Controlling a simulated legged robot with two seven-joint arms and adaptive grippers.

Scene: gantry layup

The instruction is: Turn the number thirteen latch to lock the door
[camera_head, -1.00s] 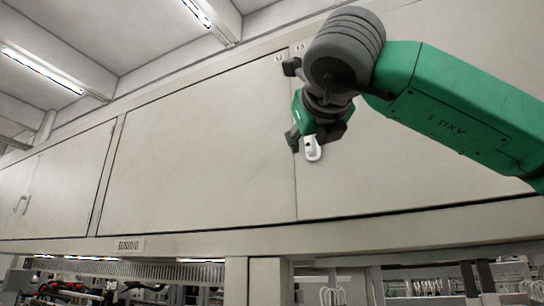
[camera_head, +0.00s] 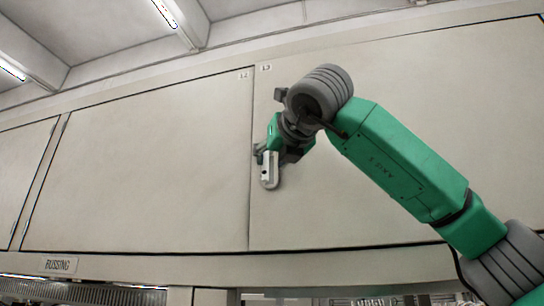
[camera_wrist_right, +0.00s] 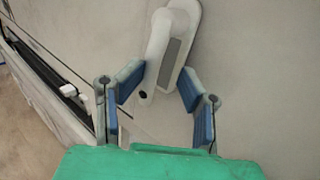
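The number thirteen latch (camera_head: 269,175) is a small pale handle on the door (camera_head: 370,180) right of the vertical seam, below the label 13 (camera_head: 266,68). In the wrist view the latch (camera_wrist_right: 178,45) has a grey inset strip, and its arm slants down to an end with a dark hole. My right gripper (camera_head: 266,152) is at the latch and covers its upper part in the head view. In the wrist view my right gripper (camera_wrist_right: 160,88) is open, its blue-padded fingers on either side of the latch's lower end. I cannot tell if they touch it. My left gripper is not in view.
The door numbered 12 (camera_head: 150,165) lies left of the seam and looks flush. A ledge with a BUSSING label (camera_head: 60,265) runs below the doors. The door face around the latch is otherwise bare.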

